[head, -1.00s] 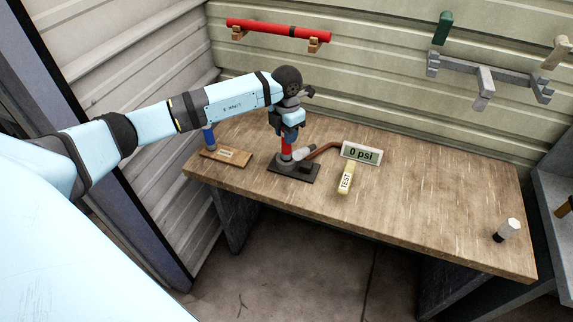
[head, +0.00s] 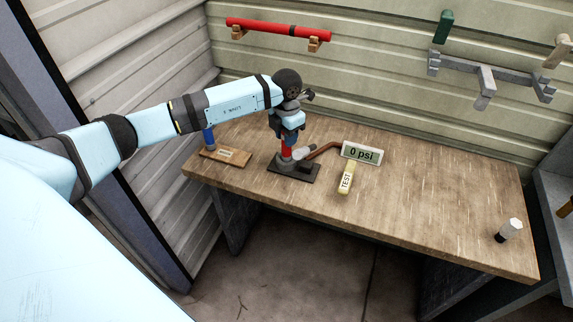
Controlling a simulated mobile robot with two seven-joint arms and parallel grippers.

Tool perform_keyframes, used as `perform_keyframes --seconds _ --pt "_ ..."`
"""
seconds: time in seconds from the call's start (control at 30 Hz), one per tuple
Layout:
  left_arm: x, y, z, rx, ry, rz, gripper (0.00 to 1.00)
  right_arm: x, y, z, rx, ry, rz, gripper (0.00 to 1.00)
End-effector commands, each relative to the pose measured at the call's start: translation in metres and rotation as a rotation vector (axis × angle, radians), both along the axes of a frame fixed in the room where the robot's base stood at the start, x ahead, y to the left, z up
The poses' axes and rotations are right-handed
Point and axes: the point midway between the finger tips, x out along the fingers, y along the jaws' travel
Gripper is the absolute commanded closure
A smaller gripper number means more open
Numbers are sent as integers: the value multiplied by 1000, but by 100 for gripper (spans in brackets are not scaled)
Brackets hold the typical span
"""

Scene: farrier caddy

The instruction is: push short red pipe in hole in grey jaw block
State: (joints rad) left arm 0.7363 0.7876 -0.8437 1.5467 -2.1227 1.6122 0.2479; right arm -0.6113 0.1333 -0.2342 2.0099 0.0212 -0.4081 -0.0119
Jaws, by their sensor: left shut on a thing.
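The short red pipe (head: 287,149) stands upright in the grey jaw block (head: 283,163), which sits on a dark base plate (head: 296,171) on the workbench. My left gripper (head: 289,137) is above the block, pointing down, and is shut on the upper part of the pipe. The pipe's lower end is hidden in or behind the block, so I cannot tell how deep it sits. My right gripper is not in view.
A yellow TEST tag (head: 346,178) lies in front. A wooden stand (head: 227,157) is at left. The bench's right half is mostly clear.

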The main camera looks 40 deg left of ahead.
Motion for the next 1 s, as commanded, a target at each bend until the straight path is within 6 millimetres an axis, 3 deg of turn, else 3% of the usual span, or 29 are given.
perform_keyframes --seconds 1.0 --pt "0 0 -13 0 0 0 100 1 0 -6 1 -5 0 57"
